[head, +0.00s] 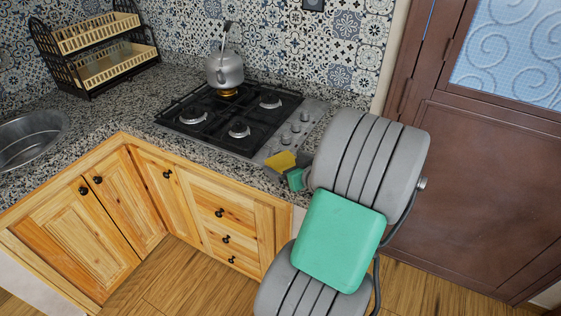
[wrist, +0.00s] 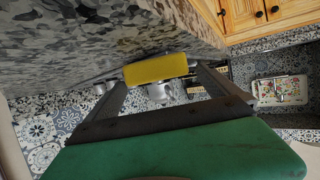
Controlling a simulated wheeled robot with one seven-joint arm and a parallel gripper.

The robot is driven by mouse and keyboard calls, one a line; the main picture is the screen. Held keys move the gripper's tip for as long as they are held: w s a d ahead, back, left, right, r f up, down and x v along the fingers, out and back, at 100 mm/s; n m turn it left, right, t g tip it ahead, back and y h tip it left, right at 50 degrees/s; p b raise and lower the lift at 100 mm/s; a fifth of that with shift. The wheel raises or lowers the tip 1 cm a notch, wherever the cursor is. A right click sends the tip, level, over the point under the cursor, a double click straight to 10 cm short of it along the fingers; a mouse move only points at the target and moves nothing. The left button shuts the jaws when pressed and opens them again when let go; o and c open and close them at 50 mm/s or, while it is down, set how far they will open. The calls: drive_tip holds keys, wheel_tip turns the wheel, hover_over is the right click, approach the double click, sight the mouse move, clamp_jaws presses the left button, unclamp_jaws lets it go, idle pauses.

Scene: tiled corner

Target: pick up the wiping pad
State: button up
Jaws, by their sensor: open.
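The wiping pad is a yellow block (head: 280,161) at the front edge of the granite counter, by the stove's near right corner. In the wrist view the yellow pad (wrist: 156,69) lies across the space between the two dark fingertips. My gripper (head: 297,178), with a green body, is right beside the pad in the head view, where my arm hides part of the area. In the wrist view my gripper (wrist: 158,78) is open, with one finger at each end of the pad. I cannot tell whether either finger touches it.
A gas stove (head: 232,117) with a grey kettle (head: 224,70) stands behind the pad. A dish rack (head: 98,50) and a sink (head: 30,138) are to the left. Wooden cabinets (head: 215,205) are below the counter; a brown door (head: 480,180) is at right.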

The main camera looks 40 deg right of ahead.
sight(283, 161)
drive_tip(key=x, duration=0.3)
drive_tip(key=shift+w, duration=0.1)
drive_tip(key=c, duration=1.4)
